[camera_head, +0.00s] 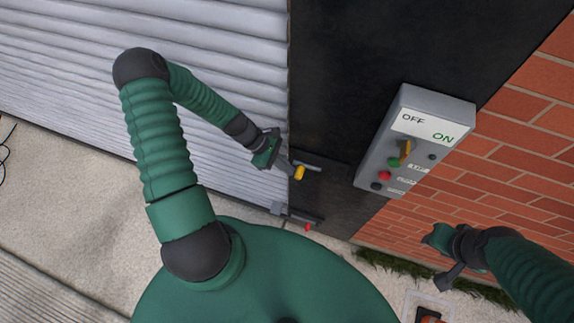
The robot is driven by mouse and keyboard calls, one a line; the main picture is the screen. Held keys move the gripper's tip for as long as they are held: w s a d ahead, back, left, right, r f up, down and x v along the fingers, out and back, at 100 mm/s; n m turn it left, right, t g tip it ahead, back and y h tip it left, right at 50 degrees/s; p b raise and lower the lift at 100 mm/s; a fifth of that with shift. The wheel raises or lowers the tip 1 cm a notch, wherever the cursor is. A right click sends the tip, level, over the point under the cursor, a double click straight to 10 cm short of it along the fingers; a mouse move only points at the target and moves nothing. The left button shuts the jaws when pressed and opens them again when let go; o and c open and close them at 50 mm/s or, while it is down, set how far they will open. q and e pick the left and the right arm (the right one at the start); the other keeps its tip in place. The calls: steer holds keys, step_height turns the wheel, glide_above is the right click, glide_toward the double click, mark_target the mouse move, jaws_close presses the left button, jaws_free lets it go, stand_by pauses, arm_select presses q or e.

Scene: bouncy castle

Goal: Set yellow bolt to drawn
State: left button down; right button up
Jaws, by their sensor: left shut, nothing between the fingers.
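The yellow bolt (299,173) shows its yellow knob on a dark bar, at the edge where the grey roller shutter meets the black panel. My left gripper (284,163) is shut and empty, with its fingertips close beside the knob on its left. I cannot tell whether they touch it. My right gripper (444,258) is at the lower right in front of the brick wall, away from the bolt.
A second bolt with a red knob (308,227) sits lower on the black panel (330,100). A grey control box (412,150) with OFF/ON labels, a yellow switch and a red button is right of the yellow bolt. A pale tray (428,303) lies at the bottom right.

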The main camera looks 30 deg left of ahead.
arm_select(q)
steer(key=w+d, duration=0.1)
steer(key=d, duration=0.6)
steer(key=shift+w+d, duration=0.2)
steer(key=shift+w, duration=0.2)
arm_select(e)
steer(key=shift+s+a, duration=0.15)
steer(key=shift+a, duration=0.3)
